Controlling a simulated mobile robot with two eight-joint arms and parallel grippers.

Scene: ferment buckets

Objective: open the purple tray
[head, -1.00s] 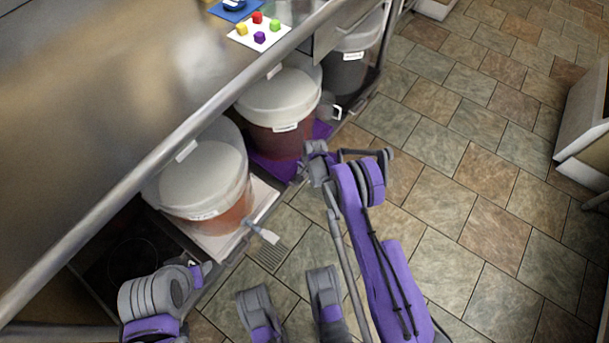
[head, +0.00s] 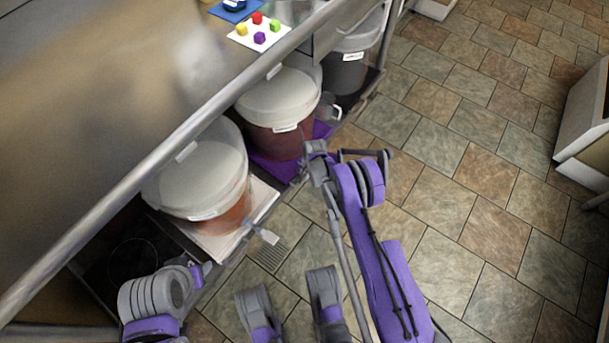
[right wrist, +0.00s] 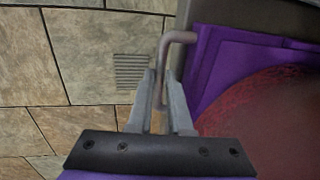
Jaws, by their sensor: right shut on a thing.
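The purple tray (head: 272,172) lies low under the steel counter, with a bucket of dark red contents and a white lid (head: 279,105) standing on it. In the right wrist view the purple tray (right wrist: 213,72) is at the right, behind a grey front with a bent grey handle (right wrist: 180,37). My right gripper (right wrist: 161,80) is shut on this handle, one finger on either side of it. In the head view my right gripper (head: 302,164) is at the tray's front edge and partly hidden by its own wrist. My left arm shows at the lower left, but its fingers do not show.
A white tray (head: 262,204) with another lidded bucket (head: 200,175) is to the left. A grey bucket (head: 348,70) and a clear jug (head: 329,108) are to the right. Coloured cubes lie on a white card (head: 243,38) on the counter (head: 120,90). Tiled floor is free at the right.

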